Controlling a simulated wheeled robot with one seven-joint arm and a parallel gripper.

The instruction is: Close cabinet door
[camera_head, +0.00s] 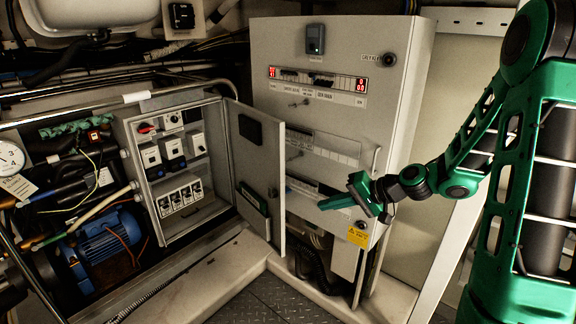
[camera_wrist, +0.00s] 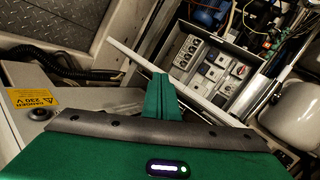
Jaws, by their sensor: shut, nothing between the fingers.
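The small grey cabinet (camera_head: 122,135) stands open at the left, with switches, sockets and breakers showing inside. Its door (camera_head: 262,165) is swung wide on the right side and stands out toward me. In the wrist view the cabinet interior (camera_wrist: 205,70) is at the upper right, and the door shows edge-on as a pale strip (camera_wrist: 180,85). My gripper (camera_head: 334,202) is shut and empty, to the right of the door in the picture and in front of the large panel. Its green fingers also show in the wrist view (camera_wrist: 163,90). Whether they touch the door is unclear.
A large grey control panel (camera_head: 345,90) with red displays stands behind the door and my gripper. A yellow warning label (camera_head: 358,237) is low on it. A blue motor (camera_head: 105,248) and hoses are at the left. Open metal floor (camera_head: 265,300) lies in front.

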